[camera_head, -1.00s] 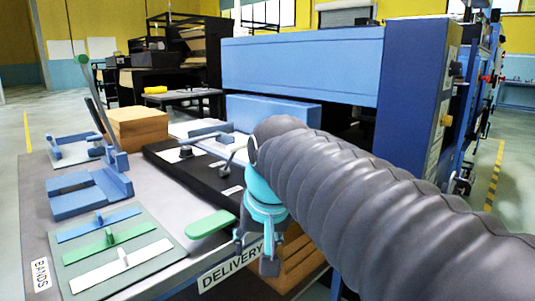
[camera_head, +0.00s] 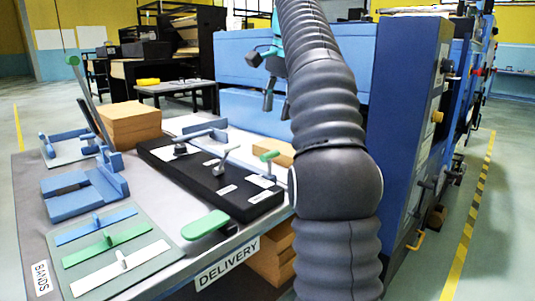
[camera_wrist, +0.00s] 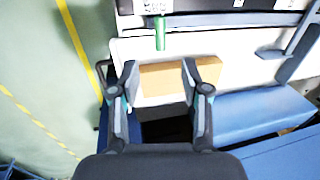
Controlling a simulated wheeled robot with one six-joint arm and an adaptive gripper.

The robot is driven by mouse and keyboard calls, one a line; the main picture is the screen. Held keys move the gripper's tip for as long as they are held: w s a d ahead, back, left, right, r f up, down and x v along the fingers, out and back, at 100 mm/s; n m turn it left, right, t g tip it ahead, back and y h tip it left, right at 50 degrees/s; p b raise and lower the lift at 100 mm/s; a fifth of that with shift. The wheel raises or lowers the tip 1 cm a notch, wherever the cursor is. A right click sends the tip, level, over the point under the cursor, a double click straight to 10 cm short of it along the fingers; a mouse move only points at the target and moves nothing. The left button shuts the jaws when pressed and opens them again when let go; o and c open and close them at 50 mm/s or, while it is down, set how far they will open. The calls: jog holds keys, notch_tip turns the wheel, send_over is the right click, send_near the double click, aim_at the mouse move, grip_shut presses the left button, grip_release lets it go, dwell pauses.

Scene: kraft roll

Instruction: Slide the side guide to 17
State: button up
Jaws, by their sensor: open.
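No part reads clearly as the side guide, and I cannot make out a 17. A green-tipped lever (camera_head: 270,157) stands at the near end of the black bar (camera_head: 235,200); its green handle (camera_wrist: 160,32) shows beyond the fingers in the wrist view. A blue bar guide (camera_head: 205,132) lies on the white plate (camera_head: 195,122) and is at the right in the wrist view (camera_wrist: 300,52). My gripper (camera_head: 262,80) is raised above the machine, open and empty. In the wrist view my gripper's fingers (camera_wrist: 161,88) are spread, with a brown block (camera_wrist: 180,76) showing between them.
Silver levers (camera_head: 222,160) stand on the black bar. A green paddle (camera_head: 205,224) sticks out at the table edge above the DELIVERY label (camera_head: 228,264). Coloured strips (camera_head: 108,242) lie on a mat at left. The blue machine (camera_head: 410,130) blocks the right.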

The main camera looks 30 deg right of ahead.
aim_at(271, 152)
jog(key=w+f, duration=0.1)
jog(key=f, duration=0.8)
jog(key=w+f+b, duration=0.1)
jog(key=f, duration=0.3)
jog(key=shift+w+a+f, duration=0.2)
jog(key=shift+w+a, duration=0.05)
jog(key=shift+w, duration=0.1)
grip_shut()
